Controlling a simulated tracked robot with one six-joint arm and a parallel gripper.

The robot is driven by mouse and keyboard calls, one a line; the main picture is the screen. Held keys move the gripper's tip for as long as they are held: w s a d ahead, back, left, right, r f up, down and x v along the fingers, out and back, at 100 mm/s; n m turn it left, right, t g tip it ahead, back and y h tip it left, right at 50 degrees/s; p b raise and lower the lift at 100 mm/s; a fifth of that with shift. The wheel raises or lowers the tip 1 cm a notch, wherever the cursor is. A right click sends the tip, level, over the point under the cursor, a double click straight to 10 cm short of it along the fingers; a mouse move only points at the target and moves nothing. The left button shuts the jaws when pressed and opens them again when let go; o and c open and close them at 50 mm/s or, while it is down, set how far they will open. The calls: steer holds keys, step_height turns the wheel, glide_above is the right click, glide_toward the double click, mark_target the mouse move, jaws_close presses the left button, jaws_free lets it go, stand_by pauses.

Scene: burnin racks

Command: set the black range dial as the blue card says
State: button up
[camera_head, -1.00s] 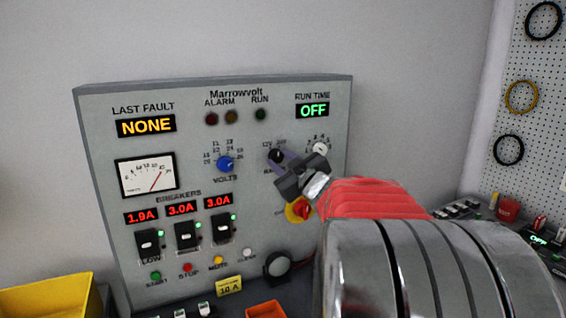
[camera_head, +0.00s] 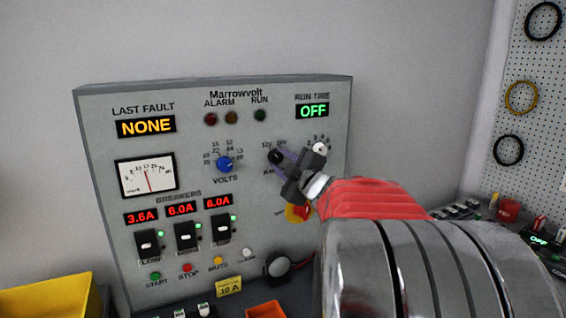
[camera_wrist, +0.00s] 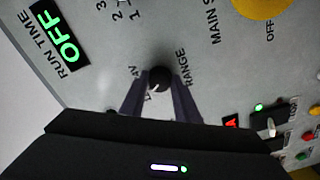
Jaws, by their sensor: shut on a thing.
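The black range dial (camera_head: 275,157) is a small round knob on the grey control panel (camera_head: 270,225). It also shows in the wrist view (camera_wrist: 159,76), with a pale pointer mark toward the lower left. My gripper (camera_head: 279,156) is shut on it, one finger on each side, as the wrist view (camera_wrist: 160,80) also shows. The fingers cover part of the scale lettering, so I cannot read the dial's setting surely. No blue card shows in either view; a yellow card (camera_head: 229,286) reading "10 A" stands at the panel's foot.
The blue volts dial (camera_head: 225,164) is left of my gripper. A white knob (camera_head: 320,149) and a red switch on yellow (camera_head: 301,212) are close beside it. Breakers (camera_head: 186,236) are lower left. A yellow bin (camera_head: 45,295) is at far left.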

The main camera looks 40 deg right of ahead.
steer(key=shift+a+f, duration=0.1)
steer(key=o, duration=1)
steer(key=shift+o, duration=0.2)
steer(key=v, duration=1.3)
steer(key=shift+s, duration=0.35)
steer(key=shift+w+a, duration=0.1)
steer(key=shift+a, duration=0.05)
